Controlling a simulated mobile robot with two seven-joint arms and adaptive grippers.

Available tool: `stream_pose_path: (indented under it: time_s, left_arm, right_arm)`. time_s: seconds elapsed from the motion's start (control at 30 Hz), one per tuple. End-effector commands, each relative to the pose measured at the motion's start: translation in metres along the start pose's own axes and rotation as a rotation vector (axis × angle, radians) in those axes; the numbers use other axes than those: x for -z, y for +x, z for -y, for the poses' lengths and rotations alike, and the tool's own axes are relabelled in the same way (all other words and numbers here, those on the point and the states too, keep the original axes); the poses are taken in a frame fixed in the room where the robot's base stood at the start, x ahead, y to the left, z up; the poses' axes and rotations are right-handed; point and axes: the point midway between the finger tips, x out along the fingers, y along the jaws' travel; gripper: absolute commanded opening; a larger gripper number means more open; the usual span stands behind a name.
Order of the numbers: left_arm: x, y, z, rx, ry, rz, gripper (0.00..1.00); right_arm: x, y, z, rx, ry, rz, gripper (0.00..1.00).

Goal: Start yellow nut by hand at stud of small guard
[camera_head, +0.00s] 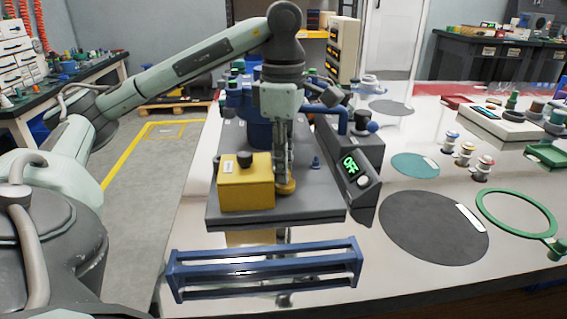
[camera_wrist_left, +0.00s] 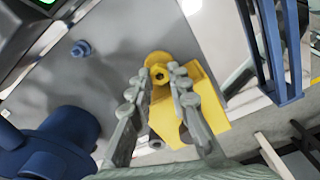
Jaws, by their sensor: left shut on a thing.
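My left gripper (camera_head: 284,182) reaches down from above to the grey base plate, just right of a yellow box (camera_head: 246,190) with a black knob and a label. It is shut on the yellow nut (camera_head: 286,188), low by the plate. In the left wrist view the nut (camera_wrist_left: 157,62) lies at the fingertips of my left gripper (camera_wrist_left: 161,80), with a dark hole or stud end in its middle. I cannot tell whether it sits on a stud or which part is the small guard. A blue stud (camera_head: 316,163) stands bare on the plate to the right. My right gripper is out of view.
A blue open frame (camera_head: 262,271) lies in front. Blue machine parts crowd behind. Dark round mats (camera_head: 432,228) and a green ring (camera_head: 516,214) lie to the right.

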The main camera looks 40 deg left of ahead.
Motion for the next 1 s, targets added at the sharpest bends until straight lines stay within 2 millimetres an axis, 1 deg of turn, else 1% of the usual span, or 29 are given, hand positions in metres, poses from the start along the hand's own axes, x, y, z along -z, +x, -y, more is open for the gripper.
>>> stream_pose_path:
  time_s: [0.1, 0.17, 0.3, 0.43, 0.77, 0.83, 0.93, 0.97, 1.0]
  left_arm:
    - [0.0, 0.0034, 0.0015, 0.007, 0.013, -0.004, 0.0]
    - [-0.0001, 0.0042, 0.0015, 0.008, 0.054, -0.004, 0.0]
    - [0.0, 0.005, 0.0015, 0.009, 0.221, -0.004, 0.0]
    - [0.0007, 0.0041, 0.0014, 0.01, 0.33, -0.005, 0.0]
    - [0.002, 0.0033, 0.001, 0.01, 0.358, -0.008, 0.0]
    - [0.0022, 0.004, 0.001, 0.01, 0.407, -0.008, 0.0]
    - [0.0027, 0.0027, 0.001, 0.01, 0.539, -0.008, 0.0]
    - [0.0029, 0.0028, 0.0008, 0.01, 0.529, -0.009, 0.21]
    - [0.003, 0.0028, 0.0006, 0.009, 0.525, -0.009, 0.26]
  right_arm:
    - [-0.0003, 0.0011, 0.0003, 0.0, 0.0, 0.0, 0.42]
    - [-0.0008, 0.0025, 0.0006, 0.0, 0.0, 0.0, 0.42]
    - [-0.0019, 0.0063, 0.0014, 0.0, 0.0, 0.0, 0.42]
    - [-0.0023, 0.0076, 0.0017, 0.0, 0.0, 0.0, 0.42]
    - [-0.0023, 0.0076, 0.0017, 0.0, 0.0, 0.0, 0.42]
    - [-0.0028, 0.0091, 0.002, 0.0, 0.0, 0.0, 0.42]
    - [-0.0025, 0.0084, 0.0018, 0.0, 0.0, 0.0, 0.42]
    - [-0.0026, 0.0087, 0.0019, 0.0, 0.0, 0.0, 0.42]
    - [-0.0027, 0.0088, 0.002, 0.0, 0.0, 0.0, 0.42]
